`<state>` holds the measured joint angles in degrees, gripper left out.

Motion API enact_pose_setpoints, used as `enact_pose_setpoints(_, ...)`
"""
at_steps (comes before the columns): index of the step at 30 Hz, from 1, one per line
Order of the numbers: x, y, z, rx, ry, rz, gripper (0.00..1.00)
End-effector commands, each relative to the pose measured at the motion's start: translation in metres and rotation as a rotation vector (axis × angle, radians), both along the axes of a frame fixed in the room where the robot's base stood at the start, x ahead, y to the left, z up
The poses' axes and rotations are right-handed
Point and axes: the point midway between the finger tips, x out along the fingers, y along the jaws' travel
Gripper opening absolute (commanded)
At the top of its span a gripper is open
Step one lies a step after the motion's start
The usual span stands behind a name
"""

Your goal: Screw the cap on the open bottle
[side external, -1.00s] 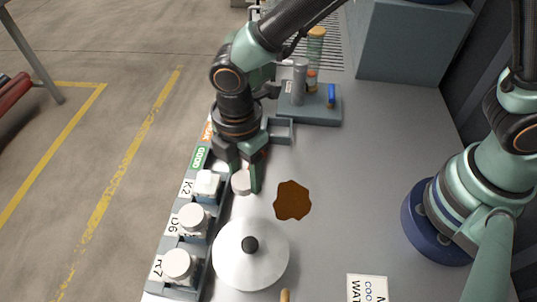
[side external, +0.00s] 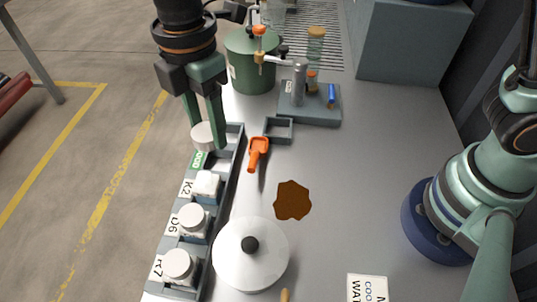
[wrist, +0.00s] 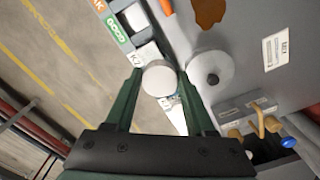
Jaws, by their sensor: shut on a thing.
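My gripper (side external: 208,140) is shut on a round white cap (side external: 203,135) and holds it raised above the far end of the bottle rack (side external: 231,158). In the wrist view the cap (wrist: 159,78) sits between my two green fingers. The K2 bottle (side external: 207,185) stands upright in the rack, white and squarish, with no round cap seen on it. It is nearer the camera than my gripper. The D6 bottle (side external: 192,219) and the R7 bottle (side external: 179,264) each carry a round white cap.
A white lid with a black knob (side external: 251,268) lies right of the rack. An orange scoop (side external: 258,152), a small grey tray (side external: 279,129) and a brown spill (side external: 292,201) are on the bench. A green pot (side external: 250,65) stands behind. The middle right bench is clear.

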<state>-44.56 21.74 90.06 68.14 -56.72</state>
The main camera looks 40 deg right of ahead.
Motion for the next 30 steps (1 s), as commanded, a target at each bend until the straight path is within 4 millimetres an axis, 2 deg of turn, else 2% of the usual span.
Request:
enact_pose_setpoints(7,0.019,0.019,-0.003,0.0,0.001,0.0,0.06)
enact_pose_setpoints(9,0.017,0.018,-0.018,-0.004,0.004,0.0,0.06)
enact_pose_setpoints(15,0.017,0.018,-0.046,-0.003,0.003,0.0,0.06)
enact_pose_setpoints(30,0.017,0.018,-0.079,-0.001,0.002,0.0,0.06)
